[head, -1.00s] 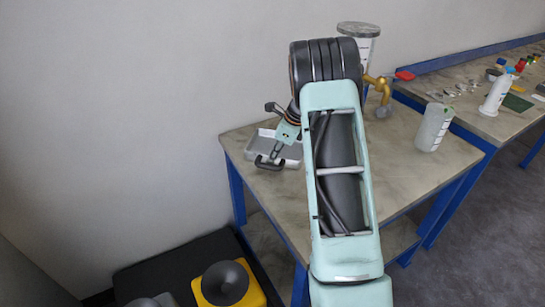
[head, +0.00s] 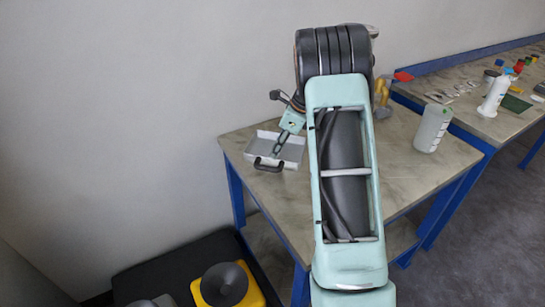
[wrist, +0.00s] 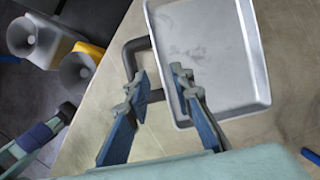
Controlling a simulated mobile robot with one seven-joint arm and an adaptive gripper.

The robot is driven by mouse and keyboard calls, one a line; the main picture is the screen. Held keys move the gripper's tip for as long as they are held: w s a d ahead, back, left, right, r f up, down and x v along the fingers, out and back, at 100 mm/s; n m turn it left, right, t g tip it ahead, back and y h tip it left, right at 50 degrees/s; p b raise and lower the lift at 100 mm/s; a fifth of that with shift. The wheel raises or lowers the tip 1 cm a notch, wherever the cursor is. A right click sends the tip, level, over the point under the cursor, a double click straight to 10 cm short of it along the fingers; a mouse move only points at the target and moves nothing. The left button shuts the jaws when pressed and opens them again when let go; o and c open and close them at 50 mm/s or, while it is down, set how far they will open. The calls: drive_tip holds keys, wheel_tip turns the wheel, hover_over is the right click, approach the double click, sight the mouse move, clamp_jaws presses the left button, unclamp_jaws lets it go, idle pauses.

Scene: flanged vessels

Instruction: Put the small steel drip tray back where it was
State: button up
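The small steel drip tray (head: 293,152) is at the left back corner of the near table, with its dark loop handle (head: 268,165) toward the front. In the wrist view the tray (wrist: 215,60) fills the upper right and its handle (wrist: 130,62) juts left. My gripper (wrist: 160,77) is open, with a clear gap between the fingers. One finger overlaps the handle in the picture and the other overlaps the tray's near wall. Contact cannot be told.
My arm covers the middle of the table (head: 400,170). A brass tap (head: 383,92) shows behind it, and a white bottle (head: 433,128) stands at the right. A second table (head: 465,100) with several small items is beyond.

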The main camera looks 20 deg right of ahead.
drive_tip(key=v, duration=0.7)
